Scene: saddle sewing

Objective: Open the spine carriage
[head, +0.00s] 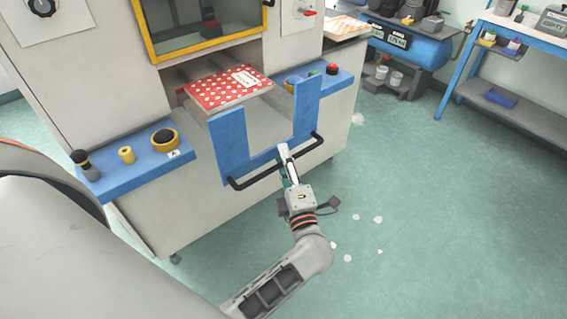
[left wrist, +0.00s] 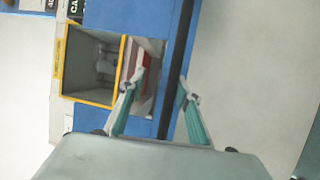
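The spine carriage has a blue U-shaped front plate (head: 232,148) with a black bar handle (head: 258,178) along its lower edge. A red book with white dots (head: 225,88) lies behind the plate, below the yellow-framed window. My left gripper (head: 284,153) is at the right part of the handle. In the left wrist view its fingers (left wrist: 160,88) are spread apart, with the black bar (left wrist: 178,60) running between them; I see no clear contact. How far out the carriage stands is hard to tell. My right gripper is not in view.
Blue control ledges with knobs and buttons flank the carriage, on the left (head: 125,172) and right (head: 340,80). White scraps (head: 348,258) lie on the green floor. A blue compressor (head: 410,42) and a workbench (head: 530,28) stand at the back right. The floor before the machine is mostly clear.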

